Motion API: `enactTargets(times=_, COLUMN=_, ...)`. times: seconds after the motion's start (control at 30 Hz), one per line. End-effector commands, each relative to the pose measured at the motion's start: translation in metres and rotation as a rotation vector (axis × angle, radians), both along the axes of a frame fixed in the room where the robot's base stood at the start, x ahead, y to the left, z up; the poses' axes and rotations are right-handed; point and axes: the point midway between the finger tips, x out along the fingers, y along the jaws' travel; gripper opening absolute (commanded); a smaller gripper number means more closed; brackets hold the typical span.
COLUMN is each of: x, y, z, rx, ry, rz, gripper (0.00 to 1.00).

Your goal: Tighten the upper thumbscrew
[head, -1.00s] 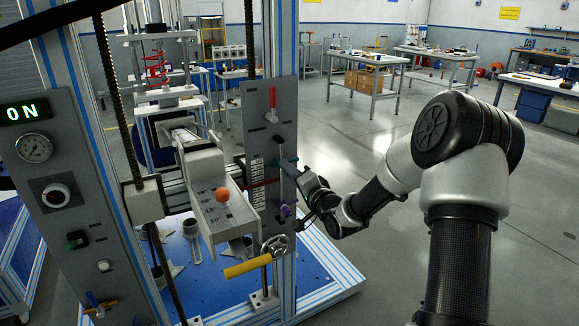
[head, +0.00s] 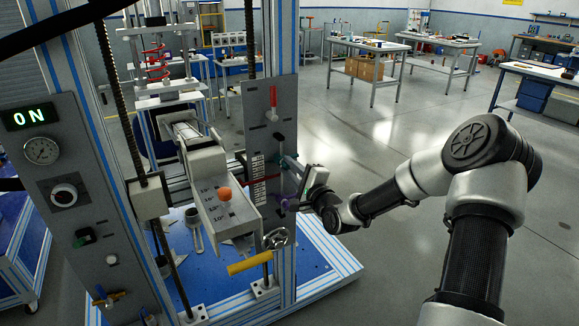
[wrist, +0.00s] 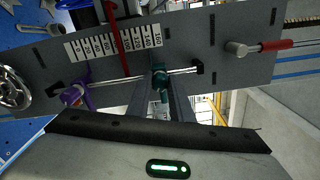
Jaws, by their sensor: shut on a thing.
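The upper one is dark green (wrist: 159,78) and sits between my finger tips in the wrist view. In the head view a bit of the green thumbscrew (head: 290,160) shows beside the panel. My gripper (wrist: 162,96) is shut on it, with the fingers reaching up from below in the wrist view. The lower thumbscrew is purple (wrist: 76,96), apart from my fingers to the left; it also shows in the head view (head: 289,204).
A printed scale (wrist: 113,41) and a red pointer (wrist: 118,45) lie beside the rail. A red-handled lever (head: 273,98) is higher on the panel. A handwheel (head: 276,238) and an orange-knobbed box (head: 224,194) are close by. The floor to the right is open.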

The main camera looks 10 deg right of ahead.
Motion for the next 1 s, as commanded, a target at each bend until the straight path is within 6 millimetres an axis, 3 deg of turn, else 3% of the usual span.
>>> enactTargets(times=0.57, x=-0.0004, y=0.0006, z=-0.0007, rx=0.032, ry=0.012, rz=0.002, gripper=0.0)
enactTargets(times=0.6, x=-0.0004, y=0.0005, z=-0.0006, rx=0.032, ry=0.012, rz=0.002, gripper=0.23)
enactTargets(times=0.7, x=-0.0003, y=0.0004, z=-0.0006, rx=0.032, ry=0.012, rz=0.002, gripper=0.39)
enactTargets(times=1.0, x=-0.001, y=-0.0003, z=-0.0002, rx=0.031, ry=0.011, rz=0.0, gripper=0.39)
